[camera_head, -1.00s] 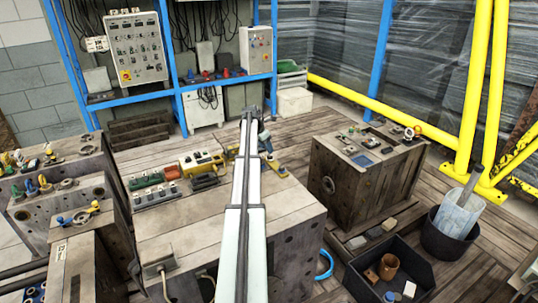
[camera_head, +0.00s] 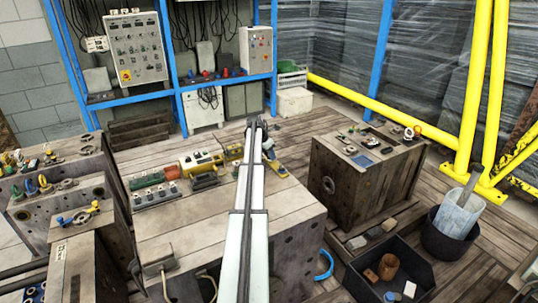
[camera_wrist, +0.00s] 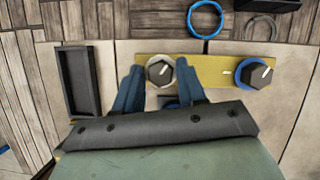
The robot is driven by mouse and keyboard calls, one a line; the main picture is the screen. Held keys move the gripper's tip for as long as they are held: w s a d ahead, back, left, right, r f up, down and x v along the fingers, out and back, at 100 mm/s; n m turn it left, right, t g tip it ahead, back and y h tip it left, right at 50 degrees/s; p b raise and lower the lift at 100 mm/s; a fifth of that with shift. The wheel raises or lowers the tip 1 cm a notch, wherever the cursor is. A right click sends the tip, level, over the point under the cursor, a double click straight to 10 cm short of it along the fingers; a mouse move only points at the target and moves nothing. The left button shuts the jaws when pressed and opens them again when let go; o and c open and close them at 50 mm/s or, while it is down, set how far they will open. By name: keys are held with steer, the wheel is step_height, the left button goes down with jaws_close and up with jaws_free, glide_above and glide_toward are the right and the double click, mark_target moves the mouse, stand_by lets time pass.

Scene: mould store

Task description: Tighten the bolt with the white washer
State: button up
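In the wrist view, a bolt with a white washer (camera_wrist: 159,72) sits at the left part of a yellow plate (camera_wrist: 213,74). Its dark head bears a light mark. My gripper (camera_wrist: 160,74) has blue fingers, one on each side of this bolt. The fingers are apart, with the bolt head between them; I cannot tell whether they touch it. A second bolt with a blue washer (camera_wrist: 257,74) sits to the right on the same plate, clear of the fingers. In the head view my arm hides the white-washer bolt and most of the gripper.
A dark, empty-looking tray (camera_wrist: 78,82) lies left of the plate. A blue ring (camera_wrist: 206,18) lies beyond it. In the head view, a yellow device (camera_head: 201,163) and a row of small parts stand left of my arm on the block (camera_head: 178,225). Another block (camera_head: 365,180) stands right.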

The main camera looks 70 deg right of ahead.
jaws_close()
